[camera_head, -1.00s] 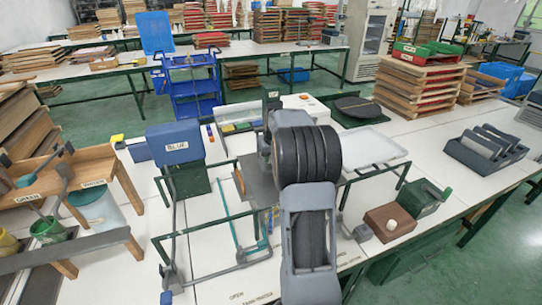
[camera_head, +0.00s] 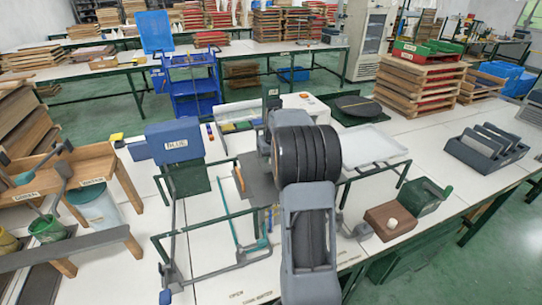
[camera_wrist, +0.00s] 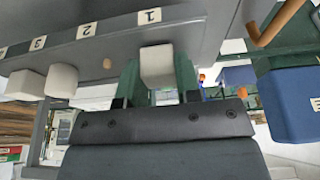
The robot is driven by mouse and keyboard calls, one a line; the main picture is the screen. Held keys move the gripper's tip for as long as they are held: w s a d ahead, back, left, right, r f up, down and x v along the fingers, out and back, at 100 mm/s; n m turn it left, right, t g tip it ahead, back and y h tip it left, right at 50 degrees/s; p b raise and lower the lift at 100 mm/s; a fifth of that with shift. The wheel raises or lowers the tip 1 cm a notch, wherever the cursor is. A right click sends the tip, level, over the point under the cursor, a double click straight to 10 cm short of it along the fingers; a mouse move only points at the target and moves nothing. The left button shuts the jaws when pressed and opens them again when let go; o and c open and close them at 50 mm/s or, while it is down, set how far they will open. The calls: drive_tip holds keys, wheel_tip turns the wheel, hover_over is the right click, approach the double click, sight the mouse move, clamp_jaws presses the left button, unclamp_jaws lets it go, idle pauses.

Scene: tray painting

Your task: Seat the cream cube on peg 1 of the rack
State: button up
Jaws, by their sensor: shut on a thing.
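In the wrist view the cream cube (camera_wrist: 157,62) is between the two green fingers of my gripper (camera_wrist: 156,78), which is shut on it. The cube is at the edge of the dark grey rack (camera_wrist: 200,25), in line with the label 1 (camera_wrist: 149,16). Peg 1 is not visible; the cube hides that spot, so I cannot tell whether the cube is around the peg. A bare brown peg end (camera_wrist: 107,63) shows near label 2 (camera_wrist: 87,30). In the head view my arm hides the gripper and cube.
Two other pale cubes, one (camera_wrist: 62,80) and another (camera_wrist: 25,84), sit along the rack to the left. An orange-brown hook (camera_wrist: 275,22) and a blue box (camera_wrist: 290,100) are at the right. In the head view, a brown block with a white ball (camera_head: 392,224) stands right of my arm.

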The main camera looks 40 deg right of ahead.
drive_tip(key=o, duration=1.5)
drive_tip(key=shift+r+p, duration=2.15)
drive_tip(key=shift+r, duration=0.85)
drive_tip(key=b+v, duration=0.1)
drive_tip(key=v, duration=1.2)
drive_tip(key=shift+s+a+r, duration=0.1)
drive_tip(key=shift+s+r, duration=0.1)
drive_tip(key=shift+r, duration=0.1)
